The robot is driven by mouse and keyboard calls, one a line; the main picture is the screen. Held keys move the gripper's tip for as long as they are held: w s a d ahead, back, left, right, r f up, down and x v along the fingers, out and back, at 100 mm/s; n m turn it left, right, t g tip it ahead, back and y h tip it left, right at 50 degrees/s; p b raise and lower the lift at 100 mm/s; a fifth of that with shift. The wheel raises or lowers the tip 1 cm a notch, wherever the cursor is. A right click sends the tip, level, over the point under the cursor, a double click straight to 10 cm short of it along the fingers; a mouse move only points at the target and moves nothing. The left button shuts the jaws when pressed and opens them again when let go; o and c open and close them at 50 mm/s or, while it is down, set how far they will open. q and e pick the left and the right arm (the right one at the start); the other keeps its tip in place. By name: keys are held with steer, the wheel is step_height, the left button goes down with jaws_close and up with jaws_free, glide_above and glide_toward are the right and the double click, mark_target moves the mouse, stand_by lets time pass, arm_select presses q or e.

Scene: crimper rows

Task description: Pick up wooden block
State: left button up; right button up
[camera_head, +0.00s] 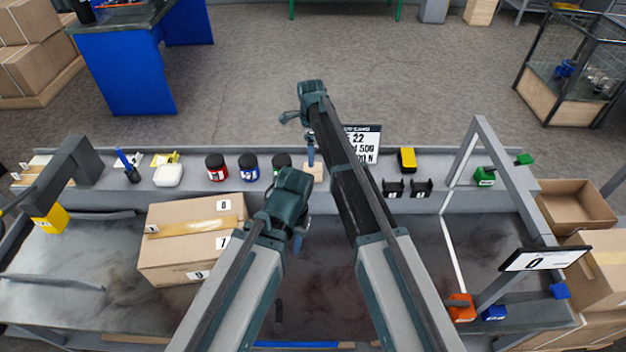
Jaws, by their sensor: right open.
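The wooden block (316,172) is a small, light tan piece on the grey ledge along the back of the workbench. My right gripper (311,157) points down right at the block, its blue fingers in front of or just above it. The fingers are open, and I cannot tell whether they touch the block. My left gripper (298,244) hangs lower in the view, over the dark bench top. Its wrist hides most of the fingers, so its opening is not clear.
A cardboard box (190,238) sits left on the bench.

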mark_target(313, 172)
arm_select(q)
steer(key=shift+f+b, duration=0.75)
steer(key=shift+f, duration=0.5)
arm_select(e)
steer(key=shift+f, duration=1.25)
steer(key=f+b, duration=0.5)
steer(key=shift+s+d+f, duration=0.1)
steer(key=shift+d+f, duration=0.1)
steer(key=shift+d, duration=0.05)
arm_select(q)
step_height(313, 172, down, 5)
steer(key=shift+f, duration=0.15)
arm_select(e)
steer(key=shift+r, duration=0.1)
jaws_close()
